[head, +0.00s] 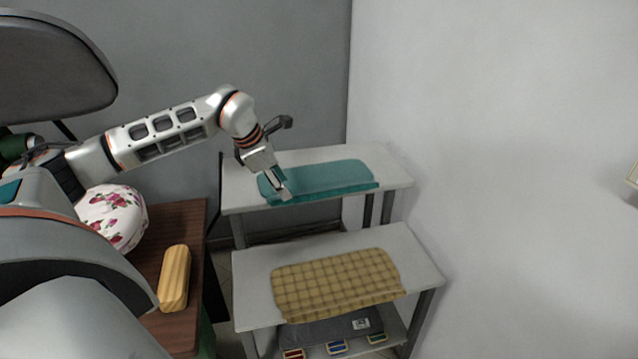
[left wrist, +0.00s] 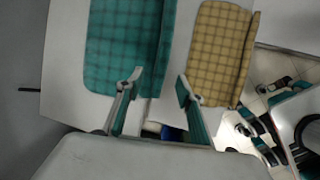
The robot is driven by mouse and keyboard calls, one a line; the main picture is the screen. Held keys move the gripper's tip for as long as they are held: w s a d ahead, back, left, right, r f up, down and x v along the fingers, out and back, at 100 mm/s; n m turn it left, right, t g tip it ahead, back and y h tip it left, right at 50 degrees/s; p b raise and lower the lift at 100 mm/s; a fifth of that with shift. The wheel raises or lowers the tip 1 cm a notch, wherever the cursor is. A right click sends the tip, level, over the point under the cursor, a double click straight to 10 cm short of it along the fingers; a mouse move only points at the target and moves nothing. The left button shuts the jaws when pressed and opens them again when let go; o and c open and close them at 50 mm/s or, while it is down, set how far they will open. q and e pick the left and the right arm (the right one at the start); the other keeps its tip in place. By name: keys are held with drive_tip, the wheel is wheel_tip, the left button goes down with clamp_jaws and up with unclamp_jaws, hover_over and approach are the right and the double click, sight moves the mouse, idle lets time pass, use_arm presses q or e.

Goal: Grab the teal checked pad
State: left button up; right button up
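The teal checked pad (head: 332,177) lies flat on the upper, farther white shelf (head: 392,165) in the head view. My left gripper (head: 279,188) is at the pad's left end, by its near edge. In the left wrist view the teal pad (left wrist: 122,45) fills the upper left, and my left gripper (left wrist: 159,78) shows two spread fingers with nothing held between them. One finger overlaps the pad in the picture and the other is past its edge, over the gap towards the tan pad. I cannot tell whether either finger touches the pad. My right gripper is not in view.
A tan checked pad (head: 335,283) lies on the nearer, lower white shelf (head: 250,285). A dark folded item (head: 330,328) sits beneath. Walls stand behind and to the right.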

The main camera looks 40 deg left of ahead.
use_arm(q)
drive_tip(key=x, duration=0.5)
drive_tip(key=shift+w+f, duration=0.1)
drive_tip(key=shift+f, duration=0.3)
drive_tip(key=shift+d, duration=0.1)
clamp_jaws()
